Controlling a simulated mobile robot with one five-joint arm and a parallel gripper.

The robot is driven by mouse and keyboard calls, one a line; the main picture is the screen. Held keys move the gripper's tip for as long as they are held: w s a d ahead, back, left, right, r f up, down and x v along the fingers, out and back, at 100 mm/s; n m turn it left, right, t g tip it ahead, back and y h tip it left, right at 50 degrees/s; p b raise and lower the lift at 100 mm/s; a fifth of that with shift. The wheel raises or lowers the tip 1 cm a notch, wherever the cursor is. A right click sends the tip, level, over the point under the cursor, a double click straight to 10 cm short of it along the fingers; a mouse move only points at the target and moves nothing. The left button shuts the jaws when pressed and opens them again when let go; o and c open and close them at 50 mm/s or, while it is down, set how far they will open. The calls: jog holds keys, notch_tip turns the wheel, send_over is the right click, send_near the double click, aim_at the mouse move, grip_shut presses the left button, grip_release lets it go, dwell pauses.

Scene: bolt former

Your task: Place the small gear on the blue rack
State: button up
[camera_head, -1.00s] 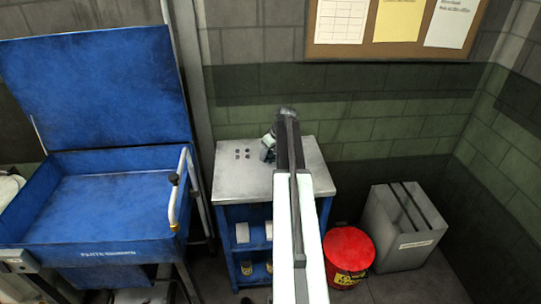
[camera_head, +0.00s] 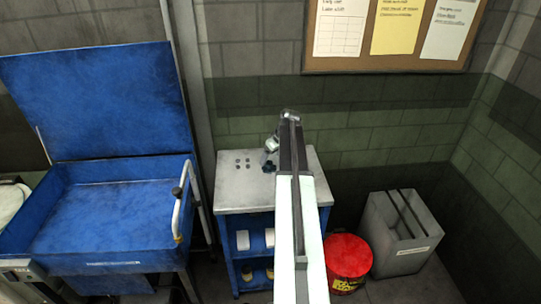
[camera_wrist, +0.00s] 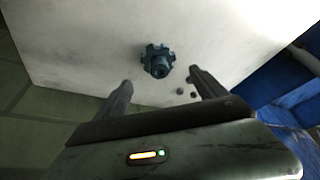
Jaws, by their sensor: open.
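A small dark blue-grey gear (camera_wrist: 157,61) lies on the pale worktop (camera_wrist: 80,40) in the wrist view. My gripper (camera_wrist: 162,84) is open and empty; the gear is just beyond its fingertips, between their lines. In the head view the gear seems to be the dark bluish shape (camera_head: 268,167) on the worktop, partly hidden by my arm. My gripper (camera_head: 271,146) is near it there, also partly hidden. The blue rack (camera_head: 229,245) appears to be the shelved unit under this grey worktop.
White boxes (camera_head: 243,240) sit on the rack's shelf. A blue washer basin (camera_head: 110,215) with raised lid is left. A red bin (camera_head: 347,258) and grey bin (camera_head: 398,233) stand right.

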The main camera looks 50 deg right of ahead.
jog(key=p+v, duration=0.4)
jog(key=v, duration=0.3)
jog(key=shift+p, duration=0.35)
jog(key=shift+f, duration=0.1)
